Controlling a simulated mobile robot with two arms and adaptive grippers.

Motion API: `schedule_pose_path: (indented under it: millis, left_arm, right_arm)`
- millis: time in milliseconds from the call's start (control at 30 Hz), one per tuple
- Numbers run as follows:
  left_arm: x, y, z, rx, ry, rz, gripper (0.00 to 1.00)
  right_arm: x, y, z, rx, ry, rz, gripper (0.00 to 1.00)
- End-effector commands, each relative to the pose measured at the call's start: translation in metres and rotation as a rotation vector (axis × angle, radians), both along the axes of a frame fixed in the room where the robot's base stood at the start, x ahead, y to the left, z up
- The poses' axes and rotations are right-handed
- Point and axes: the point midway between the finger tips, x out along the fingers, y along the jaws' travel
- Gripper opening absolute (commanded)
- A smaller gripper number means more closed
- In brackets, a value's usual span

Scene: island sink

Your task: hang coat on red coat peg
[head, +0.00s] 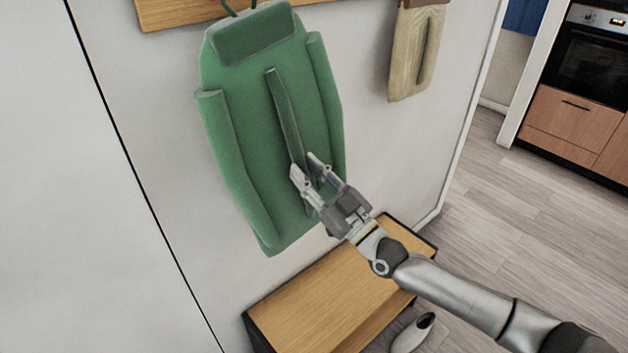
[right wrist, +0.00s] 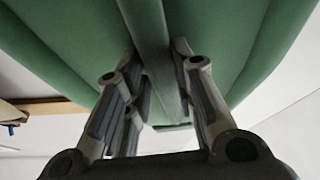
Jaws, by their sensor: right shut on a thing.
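The green coat (head: 240,125) hangs flat along the white wall in the head view, its top near the wooden board (head: 175,12). A dark green loop shows at its top; the top of the loop is cut off by the frame. No red peg is clear in either view. My right gripper (head: 306,166) is shut on the raised middle strip of the coat, in the lower half. In the right wrist view, the fingers (right wrist: 155,75) sit on both sides of that strip, and the coat (right wrist: 210,40) fills the top. My left gripper is not in view.
A wooden bench (head: 325,300) stands below the green coat. A white shoe (head: 410,335) lies on the floor by the bench. An oven (head: 590,60) is at the far right; the floor between is clear.

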Motion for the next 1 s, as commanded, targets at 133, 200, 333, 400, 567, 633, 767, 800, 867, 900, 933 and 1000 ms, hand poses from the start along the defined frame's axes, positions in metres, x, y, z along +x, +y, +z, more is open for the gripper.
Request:
schedule_pose_path:
  millis: [133,200,333,400,567,633,767,800,867,900,933,1000]
  left_arm:
    - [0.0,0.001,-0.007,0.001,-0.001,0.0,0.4]
    - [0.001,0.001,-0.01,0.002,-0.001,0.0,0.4]
    - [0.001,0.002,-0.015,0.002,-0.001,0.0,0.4]
    - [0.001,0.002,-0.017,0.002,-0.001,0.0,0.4]
    - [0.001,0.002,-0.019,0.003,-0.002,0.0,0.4]
    - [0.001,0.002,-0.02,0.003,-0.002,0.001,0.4]
    - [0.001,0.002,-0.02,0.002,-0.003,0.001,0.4]
    - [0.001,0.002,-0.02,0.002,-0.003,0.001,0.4]
    - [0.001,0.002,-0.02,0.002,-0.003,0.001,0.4]
    - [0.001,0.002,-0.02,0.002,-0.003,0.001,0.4]
    - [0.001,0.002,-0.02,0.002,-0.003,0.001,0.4]
    - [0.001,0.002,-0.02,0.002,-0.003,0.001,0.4]
  right_arm:
    - [0.008,0.005,-0.001,0.002,-0.004,0.0,0.0]
    - [0.011,0.008,-0.001,0.001,-0.004,0.001,0.0]
    - [0.016,0.011,-0.005,0.001,-0.003,-0.001,0.0]
    - [0.018,0.013,-0.006,0.003,-0.003,0.0,0.0]
    - [0.02,0.015,-0.008,0.002,-0.002,0.0,0.0]
    - [0.021,0.015,-0.009,0.001,-0.003,-0.001,0.0]
    - [0.021,0.015,-0.009,0.002,-0.002,0.0,0.0]
    - [0.021,0.015,-0.009,0.002,-0.002,0.0,0.0]
    - [0.021,0.015,-0.009,0.002,-0.002,0.0,0.0]
    - [0.021,0.015,-0.009,0.002,-0.002,0.0,0.0]
    - [0.021,0.015,-0.009,0.002,-0.002,0.0,0.0]
    - [0.021,0.015,-0.009,0.002,-0.002,0.0,0.0]
